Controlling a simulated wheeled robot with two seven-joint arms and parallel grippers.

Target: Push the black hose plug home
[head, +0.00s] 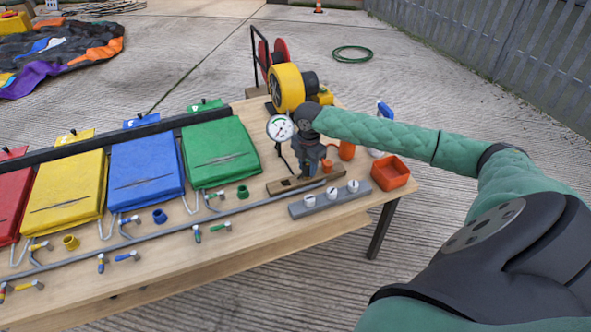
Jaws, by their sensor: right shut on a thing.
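My right gripper (308,163) points down over a wooden block (279,188) near the right end of the bench. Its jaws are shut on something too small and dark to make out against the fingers. I cannot pick out the black hose plug for certain. A small orange piece (327,166) shows right beside the fingers; I cannot tell if they touch. A dark square opening shows in the block left of the gripper. My left gripper is out of view.
A white dial gauge (280,128) and yellow blower (287,86) stand behind the gripper. A grey rail with white knobs (329,201) lies in front. An orange bin (390,173) is to the right. Coloured panels, such as the green one (218,152), fill the bench's left.

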